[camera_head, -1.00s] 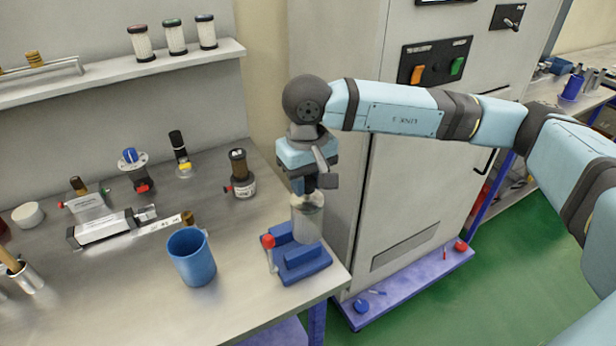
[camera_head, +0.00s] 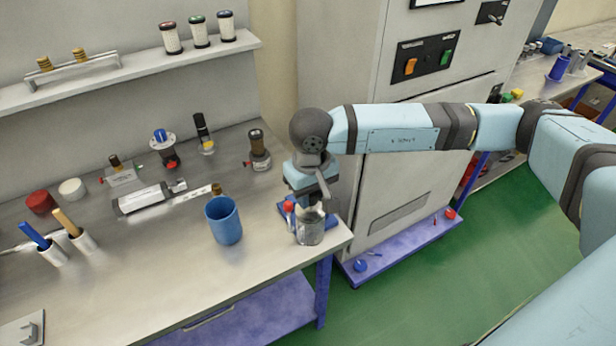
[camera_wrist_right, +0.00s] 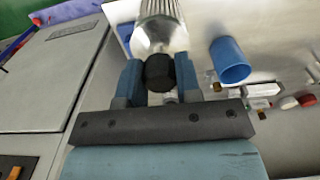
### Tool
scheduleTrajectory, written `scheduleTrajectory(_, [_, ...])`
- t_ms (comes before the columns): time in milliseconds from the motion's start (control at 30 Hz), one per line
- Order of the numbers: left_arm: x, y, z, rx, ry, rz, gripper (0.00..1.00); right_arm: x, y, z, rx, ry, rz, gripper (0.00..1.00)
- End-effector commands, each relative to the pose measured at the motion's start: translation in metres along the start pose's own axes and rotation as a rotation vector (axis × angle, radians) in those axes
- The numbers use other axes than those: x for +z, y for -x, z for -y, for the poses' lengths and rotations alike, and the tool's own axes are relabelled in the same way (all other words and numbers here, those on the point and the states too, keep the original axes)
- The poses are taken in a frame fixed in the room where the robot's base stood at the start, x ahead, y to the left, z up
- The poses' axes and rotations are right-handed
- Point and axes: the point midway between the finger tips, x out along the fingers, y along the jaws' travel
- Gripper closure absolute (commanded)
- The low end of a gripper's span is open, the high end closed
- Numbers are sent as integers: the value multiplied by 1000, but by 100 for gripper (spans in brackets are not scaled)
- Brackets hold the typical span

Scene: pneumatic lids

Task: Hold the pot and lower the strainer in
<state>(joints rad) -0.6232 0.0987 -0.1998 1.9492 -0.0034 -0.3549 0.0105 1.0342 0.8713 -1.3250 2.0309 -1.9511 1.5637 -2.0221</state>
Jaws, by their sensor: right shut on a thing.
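The blue pot (camera_head: 224,222), an open cup, stands upright on the bench near its front edge; it also shows in the right wrist view (camera_wrist_right: 230,60). The strainer (camera_head: 310,229) is a greyish see-through cylinder, ribbed and silvery in the right wrist view (camera_wrist_right: 160,30), with a black knob (camera_wrist_right: 160,72) on top. My right gripper (camera_head: 312,204) is shut on this knob and holds the strainer upright, to the right of the pot and apart from it. The strainer's lower end is near the bench's front edge; I cannot tell its height. My left gripper is out of view.
A blue stand with a red knob (camera_head: 289,206) is partly hidden behind the strainer. Fittings, a regulator (camera_head: 260,152) and a grey cylinder (camera_head: 143,197) lie farther back. A cabinet (camera_head: 410,175) stands to the right.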

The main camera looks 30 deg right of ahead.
Motion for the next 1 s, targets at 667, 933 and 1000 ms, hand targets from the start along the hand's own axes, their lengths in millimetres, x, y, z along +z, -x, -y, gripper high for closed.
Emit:
scheduleTrajectory(667, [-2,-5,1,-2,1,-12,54,-11,8,11,-1,2,-3,100])
scheduleTrajectory(933, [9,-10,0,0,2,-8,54,-51,45,46,-2,3,-3,100])
scheduleTrajectory(1000, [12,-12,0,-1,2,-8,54,-63,55,56,-1,2,-4,100])
